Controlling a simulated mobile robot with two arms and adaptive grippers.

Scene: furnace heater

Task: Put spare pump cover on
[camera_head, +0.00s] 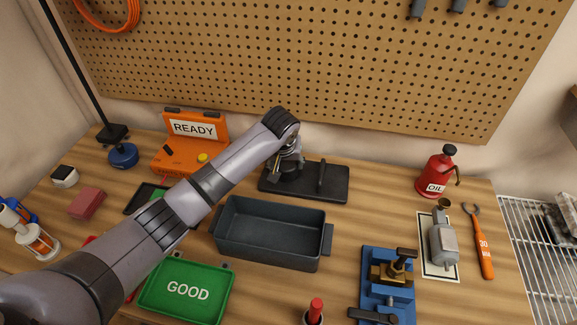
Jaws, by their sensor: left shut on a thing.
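My left arm comes in from the lower left and reaches over the bench. My left gripper (284,172) points down at the left part of a black stand (335,186). It is shut on a small part that its fingers mostly hide, so I cannot tell whether this is the spare pump cover or whether it touches the stand. A grey metal pump body (442,245) with a brass-coloured cup on top stands on a white, dark-edged mat (426,268) at the right. My right gripper is not in view.
A dark grey bin (268,254) sits in front of the stand. A green GOOD tray (186,292), an orange READY case (193,127), a blue vise (388,285), a red oil can (436,175) and an orange wrench (482,250) stand around. Bare bench lies right of the stand.

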